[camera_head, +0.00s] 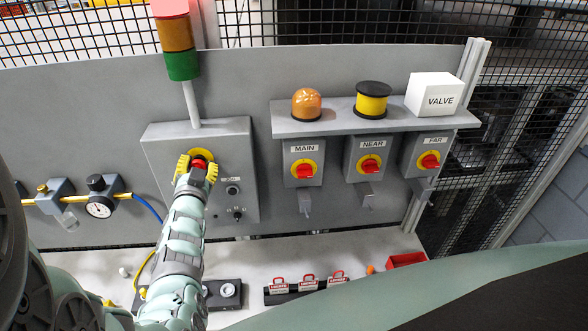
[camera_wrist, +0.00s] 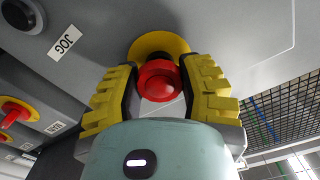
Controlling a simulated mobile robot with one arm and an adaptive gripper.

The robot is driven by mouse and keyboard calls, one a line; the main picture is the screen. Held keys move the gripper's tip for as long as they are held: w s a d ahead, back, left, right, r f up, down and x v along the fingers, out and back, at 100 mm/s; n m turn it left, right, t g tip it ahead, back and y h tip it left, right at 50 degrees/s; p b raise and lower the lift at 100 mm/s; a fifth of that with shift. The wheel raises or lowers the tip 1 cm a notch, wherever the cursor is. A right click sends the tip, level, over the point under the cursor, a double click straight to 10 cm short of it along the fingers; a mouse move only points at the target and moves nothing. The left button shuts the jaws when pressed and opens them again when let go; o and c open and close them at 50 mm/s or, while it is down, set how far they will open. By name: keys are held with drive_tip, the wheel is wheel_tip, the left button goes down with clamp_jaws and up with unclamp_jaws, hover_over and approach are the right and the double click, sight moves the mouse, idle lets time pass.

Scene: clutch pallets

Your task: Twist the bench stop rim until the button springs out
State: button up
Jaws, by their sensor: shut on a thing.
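The bench stop is a red mushroom button (camera_wrist: 160,82) on a yellow round plate (camera_wrist: 158,46), mounted on a grey control box (camera_head: 153,150). My gripper (camera_head: 197,168) is at the button, its yellow padded fingers on either side of the red rim. In the wrist view my gripper (camera_wrist: 163,92) is shut on the button, one finger left and one right. In the head view the fingers and wrist cover much of the button, and the yellow plate shows above them. Whether the button is pressed in or out I cannot tell.
A JOG control (camera_wrist: 22,14) sits beside the button. A stack light (camera_head: 181,62) rises above the box. A gauge (camera_head: 99,206) is at left.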

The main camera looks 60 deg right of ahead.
drive_tip(key=shift+m, duration=0.4)
drive_tip(key=o, duration=1.2)
drive_tip(key=shift+o, duration=0.2)
drive_tip(key=shift+s, duration=0.1)
drive_tip(key=v, duration=1.2)
